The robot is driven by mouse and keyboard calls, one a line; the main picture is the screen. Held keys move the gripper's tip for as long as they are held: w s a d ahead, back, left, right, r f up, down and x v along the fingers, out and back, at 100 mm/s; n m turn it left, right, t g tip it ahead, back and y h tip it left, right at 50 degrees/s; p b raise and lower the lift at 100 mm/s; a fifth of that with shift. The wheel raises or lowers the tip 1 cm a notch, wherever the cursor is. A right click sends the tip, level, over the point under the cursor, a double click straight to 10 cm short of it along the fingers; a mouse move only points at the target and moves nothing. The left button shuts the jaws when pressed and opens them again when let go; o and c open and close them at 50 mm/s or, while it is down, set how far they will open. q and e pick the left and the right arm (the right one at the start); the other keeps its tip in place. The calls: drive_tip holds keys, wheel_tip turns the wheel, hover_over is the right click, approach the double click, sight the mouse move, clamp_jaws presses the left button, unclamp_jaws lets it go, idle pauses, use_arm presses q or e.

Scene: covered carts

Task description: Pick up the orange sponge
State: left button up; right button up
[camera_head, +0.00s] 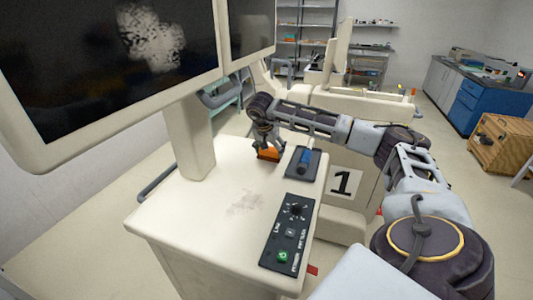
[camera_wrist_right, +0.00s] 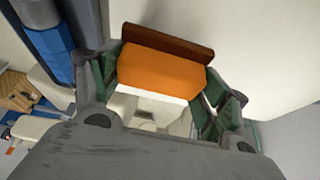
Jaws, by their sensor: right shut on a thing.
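The orange sponge (camera_head: 268,154) shows at the far right part of the cart top in the head view, just under my right gripper (camera_head: 262,143). In the right wrist view the sponge (camera_wrist_right: 160,72), with a brown layer along one long side, sits between the two green-padded fingers of my right gripper (camera_wrist_right: 160,84). The fingers are shut on its two ends. I cannot tell whether the sponge touches the cart top. My left gripper is in neither view.
A black control panel (camera_head: 290,233) with a knob and green button is nearer on the cart top (camera_head: 205,215). A monitor post (camera_head: 190,138) rises to the left. The cart's middle is bare.

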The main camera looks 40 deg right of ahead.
sight(270, 149)
wheel_tip(270, 149, up, 12)
drive_tip(key=shift+r, duration=0.15)
drive_tip(key=o, duration=0.3)
drive_tip(key=shift+c, duration=1)
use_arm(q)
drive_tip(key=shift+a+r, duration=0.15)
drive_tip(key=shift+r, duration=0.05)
